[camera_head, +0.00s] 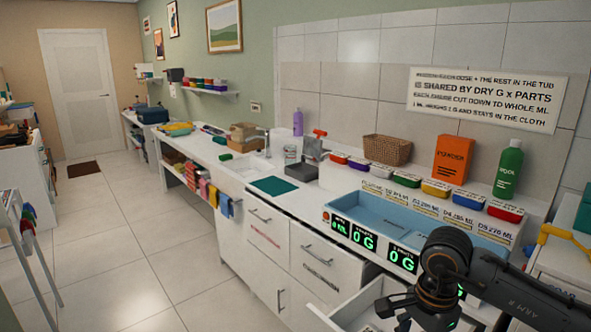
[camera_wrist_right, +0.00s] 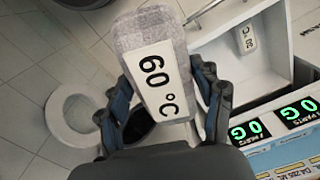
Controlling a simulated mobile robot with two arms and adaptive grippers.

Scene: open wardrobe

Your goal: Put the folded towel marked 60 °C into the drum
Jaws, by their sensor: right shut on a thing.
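In the right wrist view, the folded grey towel (camera_wrist_right: 160,62) carries a white label reading 60 °C. My right gripper (camera_wrist_right: 165,85) is shut on it, one finger on each side, and holds it up off any surface. A white ring-shaped door (camera_wrist_right: 57,122) stands swung out to the left. A dark round opening (camera_wrist_right: 138,126), which looks like the drum mouth, is partly hidden behind my gripper. In the head view my right gripper (camera_head: 400,312) is at the bottom edge, by the open drawer; the towel cannot be made out there. My left gripper is not in view.
The open white drawer (camera_head: 350,316) juts out below the counter. In the wrist view a small labelled item (camera_wrist_right: 247,38) lies in it. A blue tray (camera_head: 400,218) with green digital displays (camera_head: 365,240) sits on the counter. The tiled floor (camera_head: 120,270) at left is clear.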

